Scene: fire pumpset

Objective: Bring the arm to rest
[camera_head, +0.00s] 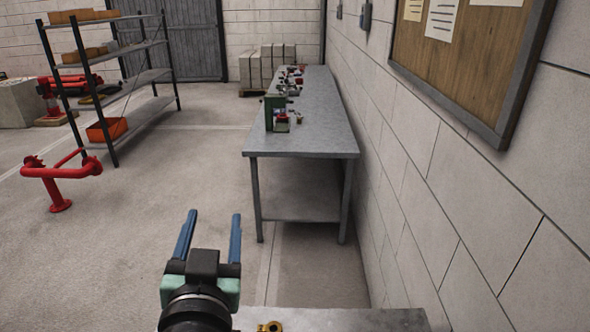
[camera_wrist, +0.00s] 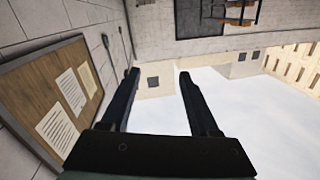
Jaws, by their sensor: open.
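My gripper (camera_head: 208,238) is at the bottom middle of the head view, with its two blue fingers spread apart and pointing away from my body. Nothing is between the fingers. In the wrist view my gripper (camera_wrist: 155,90) also shows open and empty, its fingers dark against a pale background. The wrist view is tilted, with the wall at the left.
A long grey workbench (camera_head: 310,140) with small parts stands along the right wall. A nearer grey surface (camera_head: 350,320) with a brass part (camera_head: 269,327) lies beside my gripper. A noticeboard (camera_head: 465,50) hangs at right. Red pipework (camera_head: 62,180) and shelving (camera_head: 150,76) stand left. The floor between is clear.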

